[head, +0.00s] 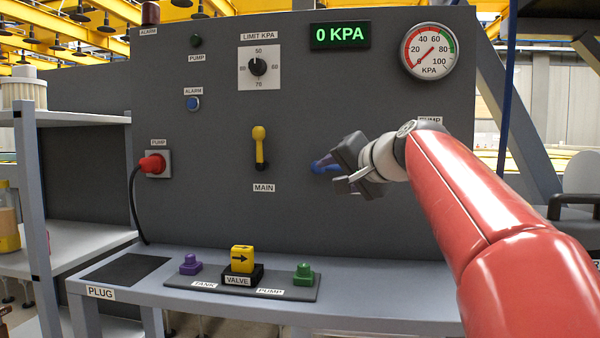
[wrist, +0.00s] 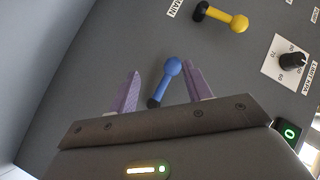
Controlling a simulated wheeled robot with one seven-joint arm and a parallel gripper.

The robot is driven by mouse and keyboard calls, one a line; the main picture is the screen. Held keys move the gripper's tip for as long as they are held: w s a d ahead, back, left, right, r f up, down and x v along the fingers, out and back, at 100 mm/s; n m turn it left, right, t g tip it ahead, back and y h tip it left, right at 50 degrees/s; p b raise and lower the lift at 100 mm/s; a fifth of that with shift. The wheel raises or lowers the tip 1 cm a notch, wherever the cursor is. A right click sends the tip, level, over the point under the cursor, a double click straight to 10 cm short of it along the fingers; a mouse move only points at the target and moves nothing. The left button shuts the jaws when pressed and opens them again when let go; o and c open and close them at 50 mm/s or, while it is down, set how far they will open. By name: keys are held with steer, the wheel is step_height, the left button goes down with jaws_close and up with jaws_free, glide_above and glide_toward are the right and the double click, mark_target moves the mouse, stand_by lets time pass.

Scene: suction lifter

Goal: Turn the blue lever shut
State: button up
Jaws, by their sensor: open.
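The blue lever (head: 317,167) is on the grey panel, right of the yellow main lever, and lies roughly sideways with its knob to the left. In the head view my gripper partly covers it. In the wrist view the blue lever (wrist: 168,79) shows whole, with its round knob up and its dark base below. My gripper (head: 328,164) is in front of the panel at the lever. In the wrist view its two purple fingers (wrist: 162,78) are open, one on each side of the lever, with gaps visible. I cannot tell how deep the fingers reach.
The yellow lever (head: 259,147) stands upright to the left. A red plug (head: 152,165) with a cable, a limit dial (head: 258,67) and a pressure gauge (head: 428,52) are on the panel. The display (head: 340,35) reads 0 KPA. A shelf below holds a yellow valve block (head: 242,259).

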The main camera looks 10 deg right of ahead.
mark_target(335, 167)
steer(key=shift+w+a+r+p, duration=0.1)
steer(key=shift+w+a+p, duration=0.2)
steer(key=shift+w, duration=1.2)
steer(key=shift+w+a+p, duration=0.25)
steer(key=shift+w+a, duration=0.05)
steer(key=shift+w, duration=1.15)
steer(key=shift+w+a+r+p, duration=0.1)
steer(key=shift+w+a+p, duration=0.2)
steer(key=shift+w, duration=1.2)
jaws_close()
